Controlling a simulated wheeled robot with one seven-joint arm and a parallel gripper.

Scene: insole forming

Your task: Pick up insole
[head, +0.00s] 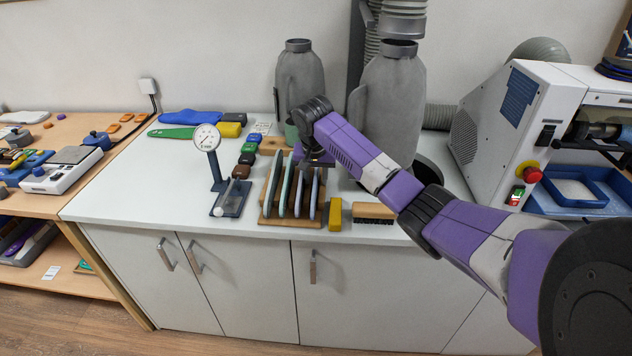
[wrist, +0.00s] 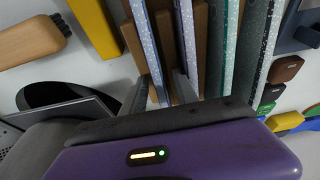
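Several thin insoles stand on edge in a wooden slotted rack (head: 278,219) on the white counter. One pale-edged insole (head: 315,198) is at the rack's right side, below my gripper (head: 313,164). In the wrist view, my gripper (wrist: 162,94) has two grey fingers apart, reaching down at the rack. A speckled white-and-blue insole (wrist: 148,45) runs down towards the gap between the fingers, beside brown rack wood. Other speckled insoles (wrist: 188,35) stand to the right. The purple gripper body hides the lower fingers, and contact with an insole cannot be told.
A yellow block (head: 335,214) and a wooden brush (head: 374,212) lie right of the rack. A dial gauge stand (head: 207,138) is to the left. Grey bottle-shaped forms (head: 391,105) stand behind. A machine (head: 520,130) is at right. The counter's front left is clear.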

